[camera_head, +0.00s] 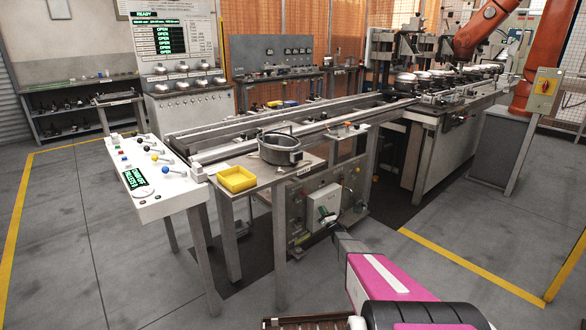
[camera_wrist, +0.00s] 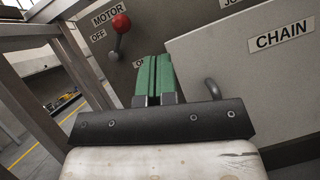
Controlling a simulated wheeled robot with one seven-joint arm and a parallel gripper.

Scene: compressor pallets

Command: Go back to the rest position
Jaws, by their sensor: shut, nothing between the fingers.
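My gripper (camera_wrist: 153,72) has two green fingers pressed together with nothing between them. In the wrist view it is in front of a grey panel (camera_wrist: 185,18) that carries a red-knobbed lever (camera_wrist: 121,23) marked MOTOR, OFF and ON. The lever stands near upright, just left of and above the fingertips; I cannot tell the exact gap. In the head view my gripper (camera_head: 328,216) is low, in front of the electrical cabinet (camera_head: 299,222) under the conveyor. My arm reaches to it from the lower right.
A box door marked CHAIN (camera_wrist: 250,65) with a bent handle (camera_wrist: 213,88) is close on the right. Table legs (camera_wrist: 85,65) stand on the left. The lever console (camera_head: 150,205), yellow tray (camera_head: 237,179) and round pot (camera_head: 281,152) are above. Floor at right is open.

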